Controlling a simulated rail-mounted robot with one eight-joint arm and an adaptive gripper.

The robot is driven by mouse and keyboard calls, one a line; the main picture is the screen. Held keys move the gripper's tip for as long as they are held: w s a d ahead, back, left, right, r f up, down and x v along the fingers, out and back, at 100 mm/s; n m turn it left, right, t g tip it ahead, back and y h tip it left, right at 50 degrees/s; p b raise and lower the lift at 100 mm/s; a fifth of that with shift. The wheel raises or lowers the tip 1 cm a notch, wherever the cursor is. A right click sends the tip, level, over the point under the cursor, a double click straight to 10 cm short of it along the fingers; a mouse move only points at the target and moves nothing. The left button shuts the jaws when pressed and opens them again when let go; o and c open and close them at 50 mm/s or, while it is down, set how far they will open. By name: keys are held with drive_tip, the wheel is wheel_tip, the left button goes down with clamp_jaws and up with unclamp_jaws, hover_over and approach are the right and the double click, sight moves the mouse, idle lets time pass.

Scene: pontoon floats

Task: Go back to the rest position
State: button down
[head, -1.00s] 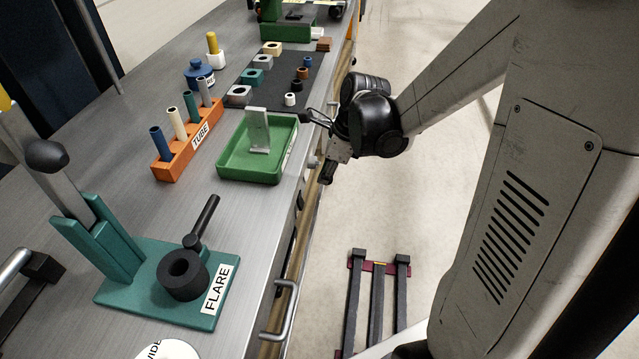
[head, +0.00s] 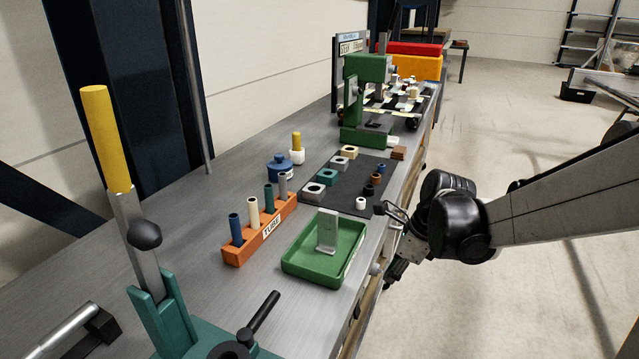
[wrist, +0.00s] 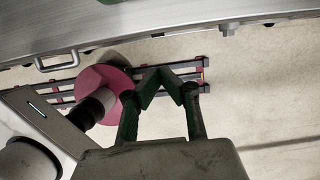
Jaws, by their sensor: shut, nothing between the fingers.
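My gripper (head: 386,209) is at the end of my arm, by the front edge of the bench and to the right of the green tray in the head view. In the wrist view my gripper (wrist: 160,80) shows its dark fingers, drawn together with nothing held, over the floor. The bench edge (wrist: 150,40) runs across the top of that view. The rest position itself is not marked in any view.
The bench carries a green tray (head: 297,264) with a grey upright piece (head: 327,232), an orange tube rack (head: 238,252), a dark mat (head: 342,198) with rings and blocks, a green press (head: 362,95), and a teal lever tool (head: 165,318).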

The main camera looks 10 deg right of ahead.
drive_tip(key=s+a+r+n+t+h, duration=0.1)
drive_tip(key=s+r+n, duration=0.4)
drive_tip(key=n, duration=0.7)
drive_tip(key=s+a+r+n+t+h, duration=0.2)
drive_tip(key=s+a+r+n+t, duration=0.2)
drive_tip(key=s+n, duration=0.5)
drive_tip(key=r+n, duration=0.1)
drive_tip(key=n, duration=0.2)
drive_tip(key=shift+s+a+r+n, duration=0.15)
drive_tip(key=shift+a+r+n, duration=0.05)
drive_tip(key=shift+a+n, duration=0.2)
